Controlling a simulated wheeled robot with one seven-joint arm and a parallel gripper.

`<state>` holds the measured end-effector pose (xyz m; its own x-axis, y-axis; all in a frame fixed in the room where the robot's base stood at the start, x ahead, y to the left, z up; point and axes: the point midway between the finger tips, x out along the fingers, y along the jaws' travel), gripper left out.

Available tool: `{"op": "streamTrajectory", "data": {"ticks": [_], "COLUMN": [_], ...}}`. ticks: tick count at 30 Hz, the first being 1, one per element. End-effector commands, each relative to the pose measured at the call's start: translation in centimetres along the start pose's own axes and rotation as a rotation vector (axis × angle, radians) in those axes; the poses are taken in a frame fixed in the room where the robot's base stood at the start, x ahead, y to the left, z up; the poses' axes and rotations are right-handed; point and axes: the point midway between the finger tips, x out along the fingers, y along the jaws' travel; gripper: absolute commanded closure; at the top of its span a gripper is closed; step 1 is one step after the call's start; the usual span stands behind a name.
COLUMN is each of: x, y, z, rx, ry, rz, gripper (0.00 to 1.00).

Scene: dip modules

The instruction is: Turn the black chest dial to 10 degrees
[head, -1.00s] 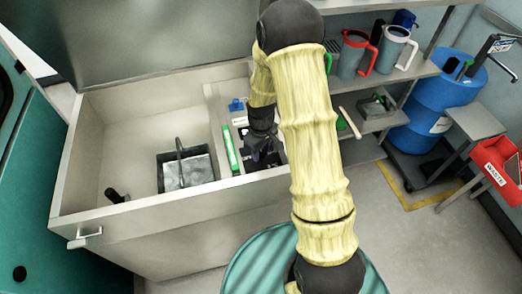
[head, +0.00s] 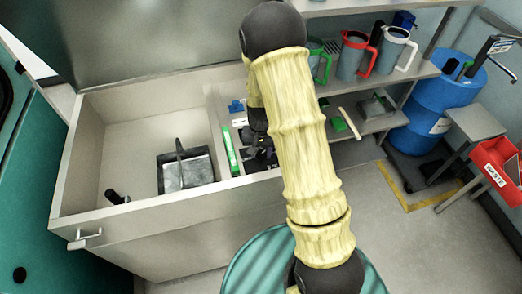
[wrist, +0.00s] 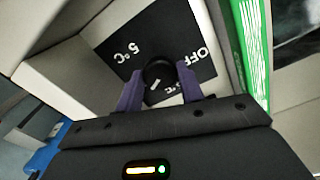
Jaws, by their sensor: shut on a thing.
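The black chest dial (wrist: 158,72) shows in the wrist view on a black plate (wrist: 125,30) marked "5°C" and "OFF", with another label partly covered. A short white mark on the dial points to the lower left of the picture. My gripper (wrist: 159,83) has its two purple fingers on either side of the dial, shut on it. In the head view my gripper (head: 258,148) is over the narrow right compartment of the chest (head: 140,222), and the dial cannot be made out there.
A green-and-white strip (wrist: 252,50) runs close beside my gripper. A tray with a handle (head: 186,172) sits in the chest's large compartment. Shelves at the right hold a red-handled jug (head: 353,55) and other jugs. A blue barrel (head: 432,105) stands farther right.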

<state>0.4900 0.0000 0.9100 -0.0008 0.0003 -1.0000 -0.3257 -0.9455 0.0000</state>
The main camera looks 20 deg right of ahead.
Motion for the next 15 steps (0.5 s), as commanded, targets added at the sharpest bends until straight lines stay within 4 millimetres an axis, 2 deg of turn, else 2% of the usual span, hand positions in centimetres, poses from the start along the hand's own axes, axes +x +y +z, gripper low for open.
{"op": "streamTrajectory", "data": {"ticks": [6, 15], "x": [-0.16, -0.13], "y": [-0.12, -0.16], "z": [-0.15, -0.14], "rx": [0.105, 0.149], "ry": [0.005, 0.005], "rz": [-0.002, -0.003], "gripper": [0.85, 0.85]}}
